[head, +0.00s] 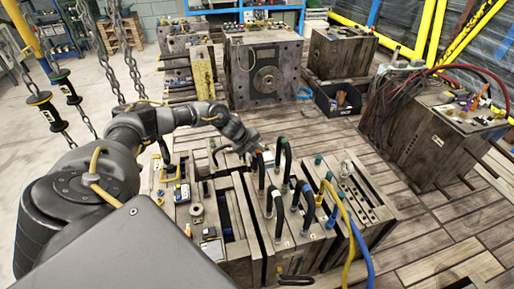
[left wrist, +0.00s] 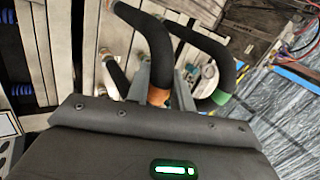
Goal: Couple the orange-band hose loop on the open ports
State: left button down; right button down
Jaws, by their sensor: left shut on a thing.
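In the left wrist view a black hose loop with an orange band (left wrist: 159,96) arches up and away from my left gripper (left wrist: 165,88). The gripper's grey fingers are shut on it by the band. In the head view my left gripper (head: 252,145) is over the mould block, at the back of a group of upright black hose loops (head: 285,155). A green-banded hose (left wrist: 221,97) runs just right of the held loop in the wrist view. The open ports cannot be told apart, and the held loop's free end is unclear. My right gripper is not in view.
The slatted mould block (head: 250,255) carries small fittings. Yellow and blue hoses (head: 352,240) hang over its right side. Other mould blocks stand behind (head: 265,72) and at right (head: 425,140). Chains (head: 100,50) hang at left. The wooden floor at lower right has bare room.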

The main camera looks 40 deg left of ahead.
pick_arm(q)
jog(key=shift+f, duration=0.15)
dwell(0.5)
jog(key=c, duration=1.1)
grip_release()
jog(key=shift+c, duration=0.2)
jog(key=shift+s, duration=0.1)
jog(key=b+v, duration=0.1)
jog(key=v, duration=0.9)
jog(key=shift+r, duration=0.35)
jog(key=shift+s+a, duration=0.1)
jog(key=shift+s, duration=0.05)
